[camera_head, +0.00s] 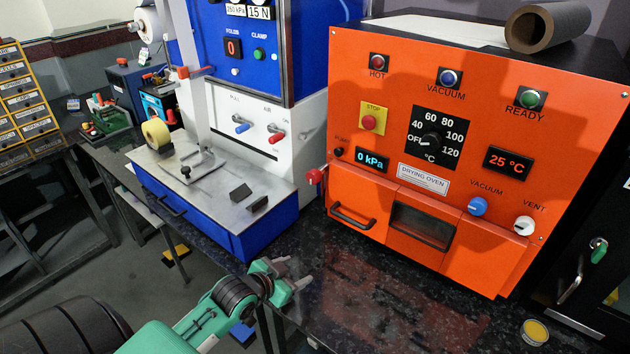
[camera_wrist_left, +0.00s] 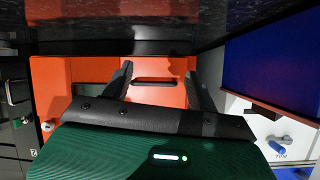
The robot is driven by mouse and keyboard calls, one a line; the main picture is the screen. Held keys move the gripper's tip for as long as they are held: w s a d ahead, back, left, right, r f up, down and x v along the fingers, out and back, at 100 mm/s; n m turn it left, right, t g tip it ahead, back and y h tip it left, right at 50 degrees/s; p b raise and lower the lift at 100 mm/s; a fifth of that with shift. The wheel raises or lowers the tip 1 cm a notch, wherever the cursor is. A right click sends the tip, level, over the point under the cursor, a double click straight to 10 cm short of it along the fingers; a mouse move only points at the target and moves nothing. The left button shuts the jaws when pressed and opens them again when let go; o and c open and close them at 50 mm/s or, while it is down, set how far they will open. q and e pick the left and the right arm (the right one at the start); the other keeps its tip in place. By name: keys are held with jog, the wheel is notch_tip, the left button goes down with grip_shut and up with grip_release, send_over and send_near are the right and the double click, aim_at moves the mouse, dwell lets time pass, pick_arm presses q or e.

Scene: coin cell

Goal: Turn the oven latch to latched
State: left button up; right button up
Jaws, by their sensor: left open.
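The orange drying oven (camera_head: 450,200) stands on the dark bench at the right of the head view. A red knob on a short stem (camera_head: 316,176), likely the latch, sticks out at the oven's left front edge. A dark bar handle (camera_head: 352,216) sits on the lower front beside a dark window (camera_head: 422,226). My left gripper (camera_head: 299,268) is open and empty, low in front of the oven's left corner and apart from the knob. In the left wrist view its two fingers (camera_wrist_left: 160,84) are spread before the orange front (camera_wrist_left: 80,75); I cannot make out the red knob there. My right gripper is not in view.
A blue and white press with a blue drawer (camera_head: 215,215) stands left of the oven. The speckled bench top (camera_head: 370,300) is clear in front of the oven, except a small yellow-topped tin (camera_head: 535,331) at right. A dark roll (camera_head: 545,25) lies on the oven.

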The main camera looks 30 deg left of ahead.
aim_at(311, 179)
pick_arm(q)
jog(key=w+a+r+t, duration=0.6)
jog(key=w+a+r, duration=0.2)
jog(key=a+r, duration=0.3)
jog(key=w+d+p, duration=0.1)
jog(key=w, duration=0.3)
jog(key=w+d+p, duration=0.1)
jog(key=w, duration=0.4)
jog(key=w+r+p, duration=0.1)
jog(key=w, duration=0.3)
jog(key=shift+w+d, duration=0.3)
jog(key=shift+d, duration=0.1)
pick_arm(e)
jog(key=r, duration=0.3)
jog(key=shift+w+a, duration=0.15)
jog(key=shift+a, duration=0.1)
pick_arm(q)
jog(key=c, duration=0.6)
grip_shut()
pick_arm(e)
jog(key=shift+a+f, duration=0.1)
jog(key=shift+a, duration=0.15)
